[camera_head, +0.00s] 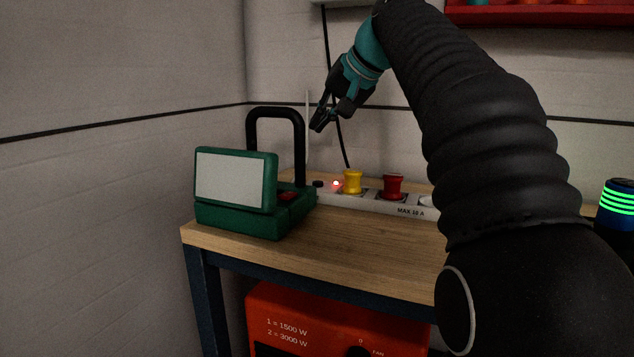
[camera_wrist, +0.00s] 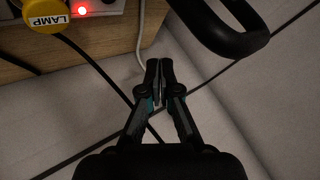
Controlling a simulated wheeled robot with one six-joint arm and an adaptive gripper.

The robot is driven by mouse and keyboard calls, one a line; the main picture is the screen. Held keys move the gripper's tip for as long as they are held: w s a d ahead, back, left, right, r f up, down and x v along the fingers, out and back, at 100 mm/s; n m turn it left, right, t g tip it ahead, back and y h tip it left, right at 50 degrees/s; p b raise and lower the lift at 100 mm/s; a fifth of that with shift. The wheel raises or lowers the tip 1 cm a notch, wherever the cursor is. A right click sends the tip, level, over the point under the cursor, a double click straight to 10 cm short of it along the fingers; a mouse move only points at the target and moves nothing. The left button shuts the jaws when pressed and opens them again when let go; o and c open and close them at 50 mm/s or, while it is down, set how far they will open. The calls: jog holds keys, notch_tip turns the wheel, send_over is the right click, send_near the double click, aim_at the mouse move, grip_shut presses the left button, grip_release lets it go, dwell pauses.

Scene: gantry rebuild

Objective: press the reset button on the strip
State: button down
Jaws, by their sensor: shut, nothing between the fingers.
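The white power strip (camera_head: 372,204) lies on the wooden bench. Near its left end is a small dark round button (camera_head: 318,184), beside a lit red lamp (camera_head: 336,185). A yellow plug (camera_head: 352,183) and a red plug (camera_head: 392,187) sit in the strip. My gripper (camera_head: 318,124) is shut and empty, above and behind the strip's left end, apart from it. In the wrist view its fingertips (camera_wrist: 159,66) are together over the pale wall area. The lit lamp (camera_wrist: 82,11) and yellow plug marked LAMP (camera_wrist: 44,14) show at upper left; the button is mostly cut off there.
A green device (camera_head: 240,195) with a pale screen stands left of the strip. Its tall black handle (camera_head: 275,112) rises close to my gripper and shows in the wrist view (camera_wrist: 225,28). Cables hang behind the bench (camera_head: 380,245). An orange heater (camera_head: 310,325) is below.

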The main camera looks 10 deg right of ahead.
aim_at(321, 182)
jog(key=shift+f+b, duration=3.35)
jog(key=shift+f, duration=0.85)
jog(key=shift+f, duration=0.15)
jog(key=shift+f, duration=0.3)
jog(key=shift+f+b, duration=0.4)
jog(key=shift+b, duration=0.05)
jog(key=shift+r+p, duration=0.85)
jog(key=shift+p, duration=0.1)
notch_tip(321, 182, up, 5)
jog(key=p, duration=0.5)
